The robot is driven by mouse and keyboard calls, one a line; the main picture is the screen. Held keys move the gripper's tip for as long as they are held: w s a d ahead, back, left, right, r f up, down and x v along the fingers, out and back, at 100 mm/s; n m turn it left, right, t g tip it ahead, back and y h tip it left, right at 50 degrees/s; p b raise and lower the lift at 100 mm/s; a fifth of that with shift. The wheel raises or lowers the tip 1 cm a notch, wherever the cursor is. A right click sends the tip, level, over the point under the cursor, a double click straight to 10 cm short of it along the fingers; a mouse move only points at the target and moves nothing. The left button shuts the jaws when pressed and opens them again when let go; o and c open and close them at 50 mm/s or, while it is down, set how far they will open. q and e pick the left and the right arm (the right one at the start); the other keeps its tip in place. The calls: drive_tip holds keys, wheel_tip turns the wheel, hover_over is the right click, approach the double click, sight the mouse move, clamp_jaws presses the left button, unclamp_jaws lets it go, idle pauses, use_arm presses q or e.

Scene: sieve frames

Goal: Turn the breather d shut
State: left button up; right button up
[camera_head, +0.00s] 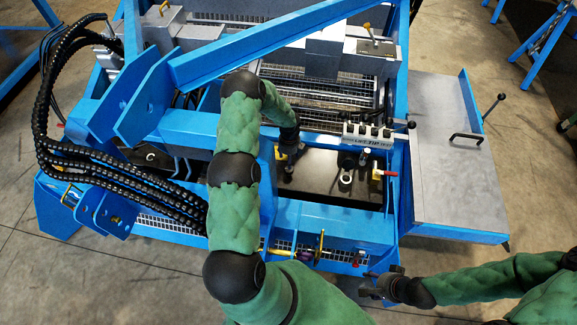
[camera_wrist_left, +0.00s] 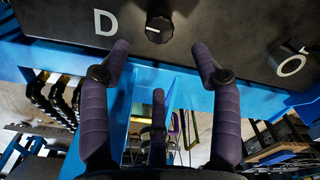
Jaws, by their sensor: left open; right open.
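The breather d is a black knob (camera_wrist_left: 159,30) with a short white line, on a dark panel beside a white letter D (camera_wrist_left: 104,22) in the left wrist view. The line lies roughly level across the picture. In the head view my left gripper (camera_head: 287,158) points down at the black panel (camera_head: 312,178) and hides the knob there. My right gripper (camera_head: 382,286) is open and empty near the machine's front right.
Blue frame bars (camera_head: 330,220) edge the panel.

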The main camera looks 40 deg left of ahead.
use_arm(q)
wheel_tip(320, 180, down, 9)
drive_tip(key=shift+r+b, duration=0.2)
drive_tip(key=shift+b, duration=0.85)
drive_tip(key=c, duration=1.1)
